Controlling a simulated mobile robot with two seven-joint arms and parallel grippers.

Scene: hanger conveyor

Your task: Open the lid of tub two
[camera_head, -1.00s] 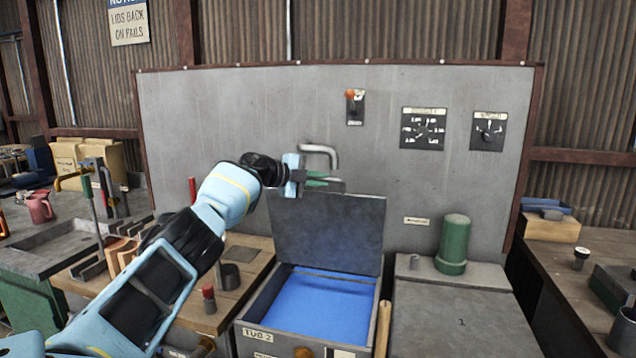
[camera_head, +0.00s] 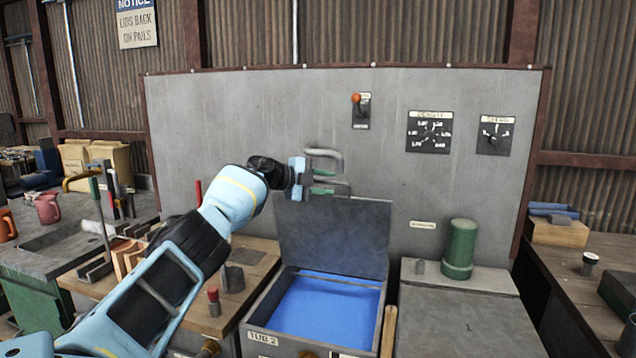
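Tub two (camera_head: 262,339), with a "TUB 2" label, stands in the lower middle with blue contents showing inside. Its grey lid (camera_head: 333,237) stands raised at the back of the tub, close to upright. My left gripper (camera_head: 325,182) is at the lid's top edge, with its green-padded fingers spread apart. A grey bar, seemingly the lid's handle, shows between or just beside the fingers; I cannot tell whether they touch it. My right gripper is out of view.
A bent grey pipe (camera_head: 326,154) is just above the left gripper, in front of the grey panel (camera_head: 230,115). A wooden stick (camera_head: 389,331) leans at the tub's right side.

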